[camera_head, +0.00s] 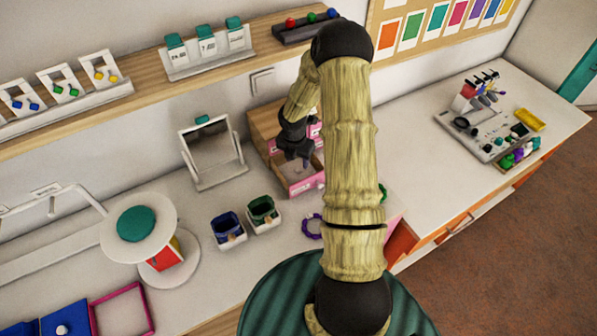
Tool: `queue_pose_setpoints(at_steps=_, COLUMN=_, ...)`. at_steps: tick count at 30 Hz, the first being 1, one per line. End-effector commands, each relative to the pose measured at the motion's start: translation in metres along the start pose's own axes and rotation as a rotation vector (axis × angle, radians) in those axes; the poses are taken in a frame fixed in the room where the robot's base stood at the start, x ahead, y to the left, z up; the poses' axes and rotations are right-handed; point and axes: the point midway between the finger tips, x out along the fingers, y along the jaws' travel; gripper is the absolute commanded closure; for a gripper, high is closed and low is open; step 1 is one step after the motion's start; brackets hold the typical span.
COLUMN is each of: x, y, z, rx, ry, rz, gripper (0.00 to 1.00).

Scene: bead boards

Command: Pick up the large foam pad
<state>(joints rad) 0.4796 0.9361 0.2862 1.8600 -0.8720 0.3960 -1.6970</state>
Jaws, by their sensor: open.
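My gripper (304,160) is over an open pink-edged box (305,187) against the wall. It is small and dark in this view, and its jaws are open. I cannot clearly make out a large foam pad. Pink pieces show beside my gripper at the box, too small to name. My arm crosses the middle of the view and hides part of the counter behind it. I cannot tell whether the fingers touch anything in the box.
A mirror (213,154) stands left of the box. A blue cup (228,231) and a green cup (262,214) stand in front. A round white stand with a teal top (136,224) is further left. A tool tray (480,122) lies on the right counter, which has free room.

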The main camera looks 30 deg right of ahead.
Motion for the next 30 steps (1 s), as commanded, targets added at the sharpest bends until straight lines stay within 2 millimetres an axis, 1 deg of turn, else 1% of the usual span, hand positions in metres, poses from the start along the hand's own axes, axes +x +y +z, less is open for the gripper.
queue_pose_setpoints(at_steps=6, x=0.027, y=-0.003, z=-0.002, rx=-0.001, ry=0.003, rz=-0.003, gripper=0.54)
queue_pose_setpoints(at_steps=10, x=0.038, y=-0.003, z=-0.002, rx=0.000, ry=0.001, rz=-0.002, gripper=0.54)
queue_pose_setpoints(at_steps=13, x=0.042, y=-0.003, z=-0.002, rx=0.001, ry=0.001, rz=-0.002, gripper=0.54)
queue_pose_setpoints(at_steps=27, x=0.041, y=-0.003, z=-0.001, rx=0.001, ry=0.001, rz=-0.001, gripper=0.54)
queue_pose_setpoints(at_steps=29, x=0.041, y=-0.003, z=-0.001, rx=0.001, ry=0.001, rz=-0.001, gripper=0.66)
queue_pose_setpoints(at_steps=30, x=0.041, y=-0.003, z=-0.001, rx=0.001, ry=0.001, rz=-0.001, gripper=0.74)
